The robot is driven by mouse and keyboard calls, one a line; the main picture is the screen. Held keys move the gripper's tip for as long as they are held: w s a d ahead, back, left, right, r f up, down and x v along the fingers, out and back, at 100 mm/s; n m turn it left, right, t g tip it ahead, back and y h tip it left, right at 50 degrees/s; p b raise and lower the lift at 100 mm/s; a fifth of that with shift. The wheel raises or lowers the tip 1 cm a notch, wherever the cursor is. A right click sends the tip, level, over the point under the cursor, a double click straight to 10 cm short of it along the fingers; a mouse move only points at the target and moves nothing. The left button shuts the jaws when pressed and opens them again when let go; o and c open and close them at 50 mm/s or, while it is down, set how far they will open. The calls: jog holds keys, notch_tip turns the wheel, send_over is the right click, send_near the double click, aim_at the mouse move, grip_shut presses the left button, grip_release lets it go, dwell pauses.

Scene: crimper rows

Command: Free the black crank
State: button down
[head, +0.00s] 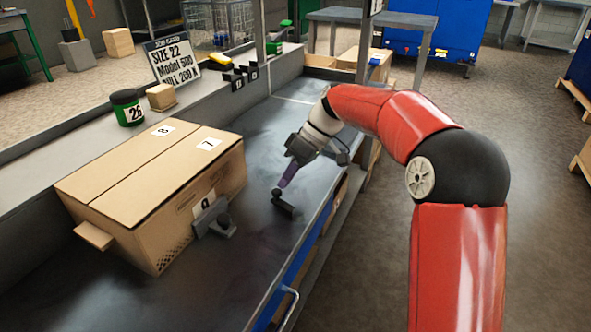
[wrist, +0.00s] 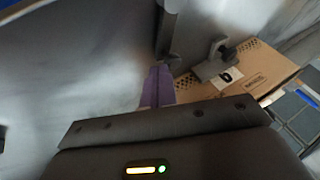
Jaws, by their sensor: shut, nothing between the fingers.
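My gripper (head: 279,187) has purple fingers, shut together with nothing between them, pointing down at the bench. It also shows in the wrist view (wrist: 158,70). A small dark piece with a round knob (head: 283,207) stands on the bench at the fingertips; it looks like the black crank, but I cannot tell for sure or whether the fingers touch it. In the wrist view a dark grey upright part (wrist: 172,28) is just beyond the fingertips. A grey bracket with a dark knob (head: 215,218) stands against the cardboard box; it also shows in the wrist view (wrist: 217,62).
The cardboard box (head: 150,180) with numbered labels fills the bench left of my gripper.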

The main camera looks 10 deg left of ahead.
jog(key=shift+s+a+n, duration=0.15)
jog(key=shift+a+n, duration=0.1)
jog(key=shift+n, duration=0.05)
jog(key=shift+s+a, duration=0.35)
jog(key=shift+a, duration=0.15)
jog(key=shift+s+a, duration=0.15)
jog(key=shift+r+p, duration=0.1)
jog(key=shift+p, duration=0.2)
